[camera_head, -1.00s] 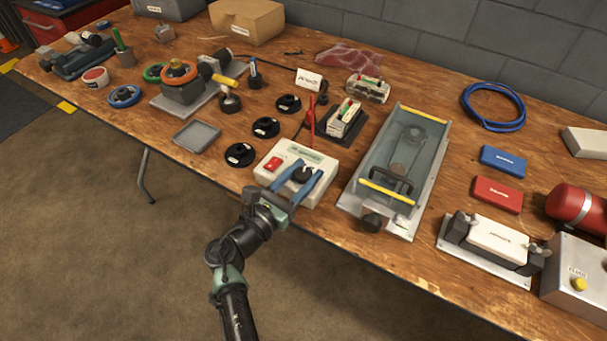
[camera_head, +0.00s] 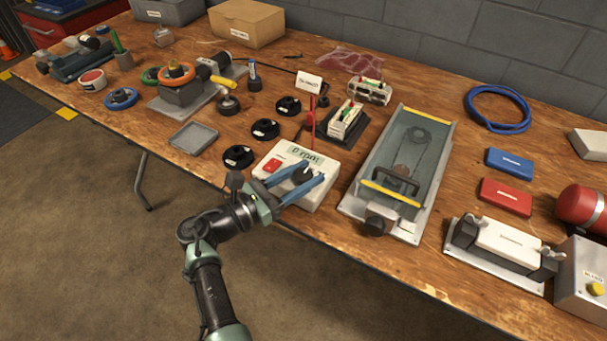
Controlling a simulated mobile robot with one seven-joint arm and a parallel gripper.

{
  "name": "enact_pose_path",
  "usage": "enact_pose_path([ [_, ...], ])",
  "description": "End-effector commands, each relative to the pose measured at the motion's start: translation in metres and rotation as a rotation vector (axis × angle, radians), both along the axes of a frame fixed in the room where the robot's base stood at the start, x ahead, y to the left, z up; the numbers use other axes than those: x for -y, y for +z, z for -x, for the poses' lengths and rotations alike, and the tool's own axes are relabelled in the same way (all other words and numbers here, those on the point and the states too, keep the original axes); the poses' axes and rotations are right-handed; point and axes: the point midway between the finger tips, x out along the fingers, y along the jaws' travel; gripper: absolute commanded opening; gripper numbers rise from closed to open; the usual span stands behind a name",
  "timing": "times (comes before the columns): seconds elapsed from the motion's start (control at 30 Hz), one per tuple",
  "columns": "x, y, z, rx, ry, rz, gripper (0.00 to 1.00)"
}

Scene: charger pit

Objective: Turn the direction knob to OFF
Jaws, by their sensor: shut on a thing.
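A white control box (camera_head: 318,198) stands near the front edge of the table. It has a red switch (camera_head: 271,166) at its left and a display (camera_head: 303,154) at its back that seems to read "0 rpm". The dark direction knob (camera_head: 303,175) is on its top. My gripper (camera_head: 305,178) reaches in from the front left, its two blue fingers on either side of the knob and shut on it. The fingers partly cover the knob, and I cannot read its marks or which way it points.
A clear-covered tray with yellow edges (camera_head: 441,141) stands close to the right of the box. A red rod with a white sign (camera_head: 310,83) rises just behind it. Black round discs (camera_head: 238,157) and a grey tray (camera_head: 194,137) lie to the left. Floor is open in front.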

Motion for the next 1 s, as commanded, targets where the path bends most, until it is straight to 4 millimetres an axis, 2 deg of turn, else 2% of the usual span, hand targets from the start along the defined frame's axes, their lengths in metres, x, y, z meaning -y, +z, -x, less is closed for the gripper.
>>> enact_pose_path([
  [0.03,0.000,0.000,0.000,-0.001,0.000,-0.001,0.00],
  [0.07,0.000,0.000,0.000,-0.001,0.000,-0.001,0.51],
  [0.2,0.000,0.000,0.000,-0.001,0.000,-0.001,0.76],
  [0.5,0.000,0.000,0.000,0.000,0.000,0.000,0.77],
  [0.63,-0.009,0.001,0.006,0.000,0.003,0.000,0.77],
  [1.0,-0.070,0.001,0.053,-0.001,0.006,0.001,0.77],
])
